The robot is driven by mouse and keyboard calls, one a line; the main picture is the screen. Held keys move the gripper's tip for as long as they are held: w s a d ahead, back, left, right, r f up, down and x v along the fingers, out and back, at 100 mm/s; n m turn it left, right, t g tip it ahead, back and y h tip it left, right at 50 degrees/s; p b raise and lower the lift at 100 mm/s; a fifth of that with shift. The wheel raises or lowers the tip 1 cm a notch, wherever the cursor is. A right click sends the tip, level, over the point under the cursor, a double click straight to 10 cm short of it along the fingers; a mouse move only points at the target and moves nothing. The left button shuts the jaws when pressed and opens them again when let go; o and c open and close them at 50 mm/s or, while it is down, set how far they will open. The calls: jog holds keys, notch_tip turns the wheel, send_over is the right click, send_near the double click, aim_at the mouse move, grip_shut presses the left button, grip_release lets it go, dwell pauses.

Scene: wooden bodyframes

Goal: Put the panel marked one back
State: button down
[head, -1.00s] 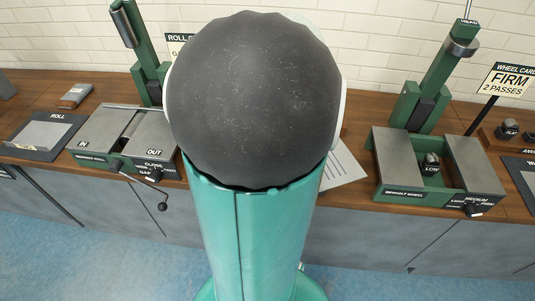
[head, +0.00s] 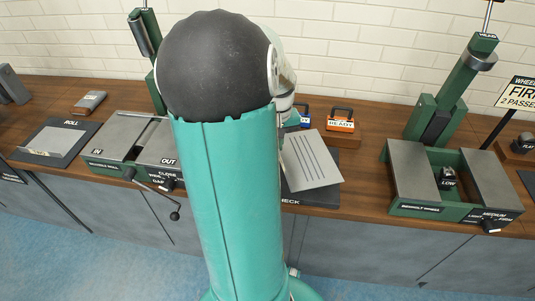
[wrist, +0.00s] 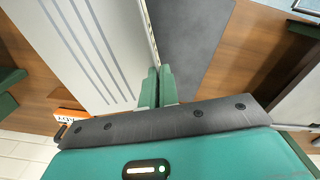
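A pale grey panel (head: 312,160) with several dark parallel stripes is at the dark CHECK mat (head: 312,197), right of my arm in the head view. In the wrist view the striped panel (wrist: 85,45) fills the upper left, close to the camera, with the dark mat (wrist: 193,40) beyond its edge. My gripper (wrist: 158,86) has its two green fingers close together, with the panel's edge running between them; it looks shut on that edge. My arm mostly hides the gripper in the head view. No mark "one" is readable on the panel.
An orange READY holder (head: 341,122) stands behind the panel, with a blue one (head: 304,118) beside it. The IN/OUT roller machine (head: 125,140) is left and the wheel machine (head: 455,185) right. A ROLL mat (head: 58,140) lies far left. Counter between panel and wheel machine is bare.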

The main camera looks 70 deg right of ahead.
jog(key=w+f, duration=0.1)
jog(key=w+d+f, duration=0.1)
jog(key=f, duration=0.1)
jog(key=w+d+f, duration=0.1)
jog(key=w+f, duration=0.1)
jog(key=shift+d+f, duration=0.2)
jog(key=shift+f, duration=0.05)
jog(key=shift+w+d+f, duration=0.1)
jog(key=shift+w+f, duration=0.05)
jog(key=shift+f, duration=1.6)
jog(key=shift+f, duration=0.2)
jog(key=c, duration=1.7)
grip_release()
jog(key=shift+r, duration=0.1)
notch_tip(320, 180, up, 12)
jog(key=shift+r, duration=0.1)
jog(key=shift+w, duration=0.1)
